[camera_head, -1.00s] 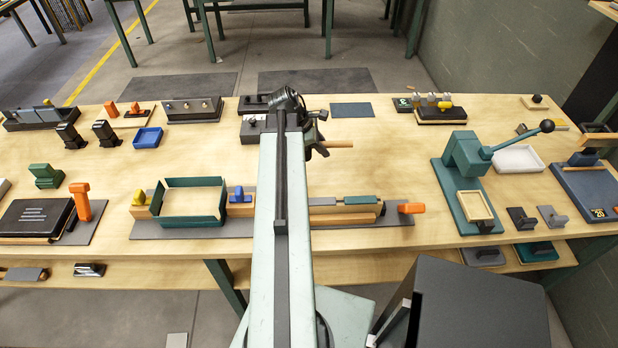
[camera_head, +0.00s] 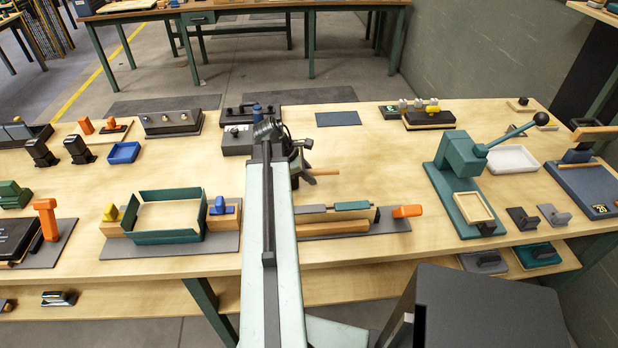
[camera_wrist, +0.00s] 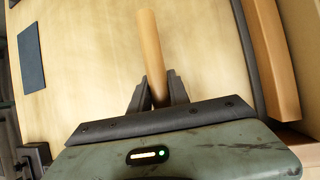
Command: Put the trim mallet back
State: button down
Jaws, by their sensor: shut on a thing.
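My gripper (camera_head: 306,174) is shut on a round light-wood handle, which I take to be the trim mallet (camera_head: 325,173). In the head view the handle points right, above the middle of the bench. In the wrist view the handle (camera_wrist: 151,45) stands out from between the dark fingers (camera_wrist: 158,95). I cannot make out the mallet's head; the gripper and arm may hide it. A flat dark-blue mat (camera_head: 338,118) lies on the bench beyond my gripper, and it also shows in the wrist view (camera_wrist: 32,58).
A fixture with teal walls (camera_head: 168,237) and a long block with an orange handle (camera_head: 407,211) stand near the front edge. A green lever press (camera_head: 464,160) and a white tray (camera_head: 513,158) are at right. Bare wood lies right of my gripper.

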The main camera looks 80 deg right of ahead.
jog(key=shift+f, duration=0.25)
jog(key=c, duration=1.2)
grip_release()
jog(key=shift+r, duration=0.15)
jog(key=shift+c, duration=0.2)
jog(key=p+v, duration=1)
jog(key=v, duration=0.1)
jog(key=shift+d+r, duration=0.1)
jog(key=shift+r, duration=0.35)
jog(key=shift+w+a+r, duration=0.15)
jog(key=shift+w+a, duration=0.05)
